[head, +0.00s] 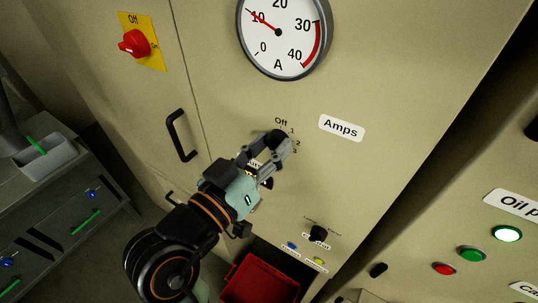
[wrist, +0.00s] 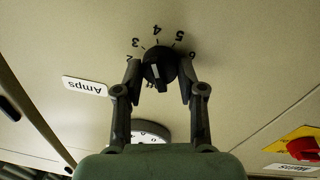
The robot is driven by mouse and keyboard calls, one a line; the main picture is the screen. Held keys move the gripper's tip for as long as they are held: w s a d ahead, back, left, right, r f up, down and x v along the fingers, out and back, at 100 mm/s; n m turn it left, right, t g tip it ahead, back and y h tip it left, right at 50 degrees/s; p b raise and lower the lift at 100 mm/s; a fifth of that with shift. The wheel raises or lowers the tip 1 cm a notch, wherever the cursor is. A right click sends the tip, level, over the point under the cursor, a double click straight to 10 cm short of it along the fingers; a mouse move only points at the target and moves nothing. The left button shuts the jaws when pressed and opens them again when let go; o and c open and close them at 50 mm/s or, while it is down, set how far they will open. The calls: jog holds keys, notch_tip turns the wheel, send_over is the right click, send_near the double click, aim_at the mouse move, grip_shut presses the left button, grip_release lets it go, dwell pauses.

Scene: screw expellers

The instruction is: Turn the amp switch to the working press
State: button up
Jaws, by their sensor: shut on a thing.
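The amp switch is a round black knob (head: 277,139) on the beige panel, beside the "Amps" label (head: 341,128). In the wrist view the knob (wrist: 160,66) sits between my two fingers, inside a ring of printed numbers. The numbers 2 to 6 are readable there, upside down. My gripper (head: 276,146) is shut on the knob, with one fingertip on each side, as the wrist view also shows (wrist: 160,75). The knob's grip ridge points down in the wrist view; its exact setting is hard to tell. The ammeter (head: 285,38) needle points near 10.
A red rotary switch (head: 134,43) on a yellow plate is at upper left. A black door handle (head: 181,135) stands out left of my gripper. A smaller black knob (head: 319,233) and a red bin (head: 262,280) are below. Green and red buttons (head: 444,269) are at right.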

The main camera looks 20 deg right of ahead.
jog(key=shift+m+b, duration=0.35)
jog(key=shift+m, duration=0.25)
jog(key=o, duration=1.2)
jog(key=shift+c, duration=0.2)
jog(key=shift+a, duration=0.1)
jog(key=v, duration=1.2)
jog(key=shift+r, duration=0.1)
